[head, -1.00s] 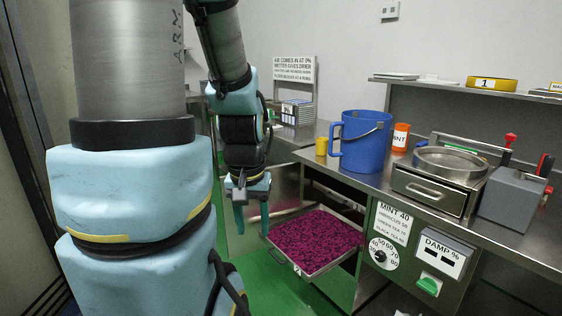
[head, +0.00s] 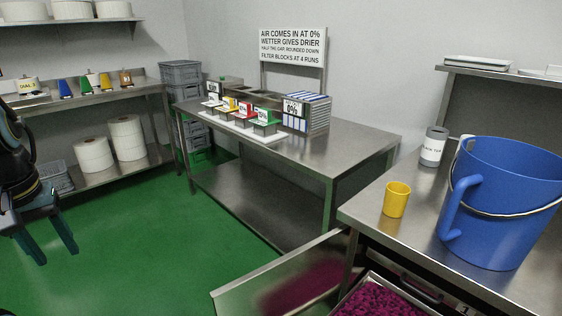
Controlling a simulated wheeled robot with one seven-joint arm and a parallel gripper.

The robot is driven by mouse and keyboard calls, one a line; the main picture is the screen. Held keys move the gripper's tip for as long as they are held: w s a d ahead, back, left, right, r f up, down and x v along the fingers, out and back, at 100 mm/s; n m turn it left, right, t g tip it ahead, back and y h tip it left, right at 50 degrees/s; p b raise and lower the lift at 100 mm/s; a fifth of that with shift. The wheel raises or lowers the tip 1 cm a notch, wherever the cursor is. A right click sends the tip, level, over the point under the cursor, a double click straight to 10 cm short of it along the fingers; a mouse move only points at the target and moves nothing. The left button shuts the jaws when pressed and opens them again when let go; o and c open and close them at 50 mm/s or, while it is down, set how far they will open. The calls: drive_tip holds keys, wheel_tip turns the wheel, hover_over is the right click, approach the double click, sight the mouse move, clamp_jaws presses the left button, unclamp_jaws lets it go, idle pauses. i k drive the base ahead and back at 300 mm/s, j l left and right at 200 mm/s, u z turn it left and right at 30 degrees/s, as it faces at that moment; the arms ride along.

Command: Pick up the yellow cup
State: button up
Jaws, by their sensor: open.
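The yellow cup (head: 396,200) stands upright near the left corner of the right-hand steel counter (head: 420,240), just left of a big blue bucket (head: 503,205). My gripper (head: 50,252) hangs at the far left of the head view, over the green floor. Its two fingers are apart and nothing is between them. It is well away from the cup, with the middle steel table between them in the picture.
A drawer of purple-red material (head: 380,300) sticks out below the counter. A grey-lidded canister (head: 433,146) stands behind the cup. The middle steel table (head: 350,140) holds small coloured boxes and a sign (head: 293,46). Green floor (head: 150,230) is open at the left.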

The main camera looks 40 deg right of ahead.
sight(397, 195)
drive_tip(key=i+z, duration=0.35)
drive_tip(key=i, duration=0.15)
drive_tip(key=i+z, duration=0.4)
drive_tip(key=i, duration=0.15)
drive_tip(key=i+j+z, duration=0.35)
drive_tip(key=i, duration=0.15)
drive_tip(key=i+l+z, duration=0.1)
drive_tip(key=i+z, duration=0.2)
drive_tip(key=z, duration=0.15)
drive_tip(key=i+z, duration=0.25)
drive_tip(key=z, duration=0.25)
drive_tip(key=i+j+z, duration=0.15)
drive_tip(key=i+z, duration=0.15)
drive_tip(key=z, duration=0.15)
drive_tip(key=i+j+z, duration=0.2)
drive_tip(key=z, duration=0.3)
drive_tip(key=i+j+z, duration=0.2)
